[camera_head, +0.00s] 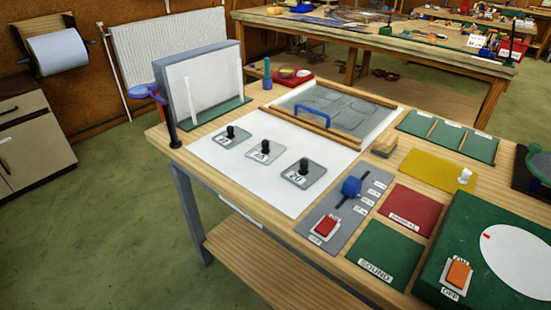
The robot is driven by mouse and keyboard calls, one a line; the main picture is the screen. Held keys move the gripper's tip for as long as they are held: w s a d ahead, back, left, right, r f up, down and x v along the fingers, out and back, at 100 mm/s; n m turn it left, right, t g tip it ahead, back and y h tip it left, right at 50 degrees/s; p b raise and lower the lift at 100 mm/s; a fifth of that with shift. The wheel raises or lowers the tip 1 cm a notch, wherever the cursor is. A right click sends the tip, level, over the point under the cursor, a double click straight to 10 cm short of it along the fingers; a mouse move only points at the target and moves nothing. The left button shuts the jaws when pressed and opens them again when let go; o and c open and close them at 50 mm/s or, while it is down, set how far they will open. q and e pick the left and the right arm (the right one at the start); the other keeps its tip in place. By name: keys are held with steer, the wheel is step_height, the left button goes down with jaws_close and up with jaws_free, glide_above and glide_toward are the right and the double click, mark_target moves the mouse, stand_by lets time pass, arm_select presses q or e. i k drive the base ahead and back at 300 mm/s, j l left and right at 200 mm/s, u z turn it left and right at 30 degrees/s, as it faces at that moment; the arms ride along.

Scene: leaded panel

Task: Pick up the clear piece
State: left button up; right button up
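No piece is plainly marked as the clear piece. Three square, glassy grey-green pieces with black knobs lie in a diagonal row on a white sheet: a left piece (222,140), a middle piece (258,155) and a front piece (293,178). Each has a number label; the front one seems to read 20, the others are too small to read surely. Behind them a grey, see-through-looking panel (355,106) lies between wooden strips, with a blue handle (312,116) at its near side. Neither of my grippers is in view.
An upright white panel (205,85) stands at the bench's back left, beside a black post (172,125). A slider plate with a blue knob (351,186), a red mat (408,208) and a green box with a white disc (520,262) fill the right. The white sheet (240,188) has bare room.

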mark_target(304, 173)
steer(key=z, duration=1.95)
steer(key=u, duration=1.6)
steer(key=k+j+u, duration=0.15)
steer(key=j, duration=0.15)
steer(key=k+j+u, duration=0.1)
steer(key=j, duration=0.2)
steer(key=k+j+u, duration=0.25)
steer(key=j, duration=0.4)
steer(key=k, duration=0.05)
